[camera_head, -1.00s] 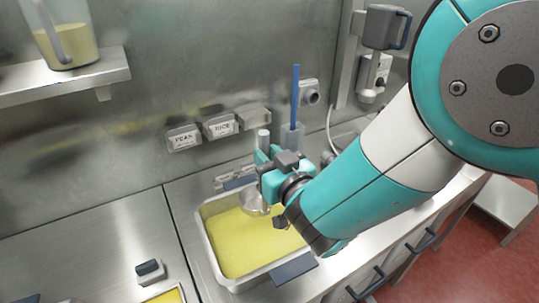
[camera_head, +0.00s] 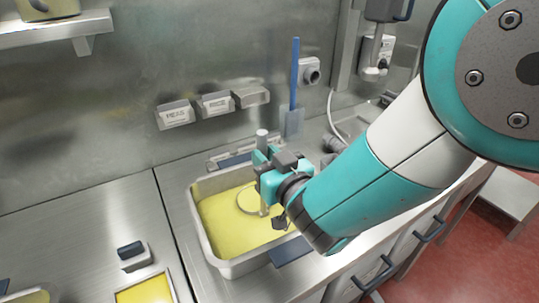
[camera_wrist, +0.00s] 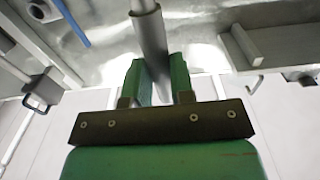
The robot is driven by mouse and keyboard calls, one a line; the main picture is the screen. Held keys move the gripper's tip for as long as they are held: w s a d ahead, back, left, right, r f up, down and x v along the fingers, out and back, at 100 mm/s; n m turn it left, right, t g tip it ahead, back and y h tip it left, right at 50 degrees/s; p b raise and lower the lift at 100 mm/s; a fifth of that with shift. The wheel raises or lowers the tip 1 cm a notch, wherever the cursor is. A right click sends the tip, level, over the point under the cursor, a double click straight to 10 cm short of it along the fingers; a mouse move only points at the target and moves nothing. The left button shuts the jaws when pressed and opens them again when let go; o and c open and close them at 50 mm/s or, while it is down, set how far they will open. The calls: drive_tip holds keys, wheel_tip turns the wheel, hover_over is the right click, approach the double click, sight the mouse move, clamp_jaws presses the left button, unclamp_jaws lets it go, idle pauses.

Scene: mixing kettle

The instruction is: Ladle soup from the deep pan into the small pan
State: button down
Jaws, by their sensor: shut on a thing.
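The deep pan (camera_head: 205,243) is a steel rectangular pan set in the counter, holding yellow soup. My gripper (camera_head: 264,163) is over the pan, shut on the ladle's upright metal handle (camera_head: 262,137). In the wrist view the handle (camera_wrist: 151,42) runs between my two green fingers (camera_wrist: 160,82). The ladle's round bowl (camera_head: 250,199) is at the soup's surface and looks filled with yellow; its exact depth is hard to tell. A smaller rectangular pan (camera_head: 171,277) with yellow contents is at the bottom left, cut off by the frame edge.
A block with a dark handle (camera_head: 132,255) stands left of the deep pan. A dark blue flat piece (camera_head: 290,251) lies at its front right. A blue-handled spatula (camera_head: 294,85) stands by the wall, near labelled bins (camera_head: 215,105). The steel counter (camera_head: 80,220) at left is largely clear.

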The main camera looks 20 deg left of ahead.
idle(0.4)
wheel_tip(320, 180, up, 14)
drive_tip(key=p, duration=1)
drive_tip(key=shift+f, duration=0.25)
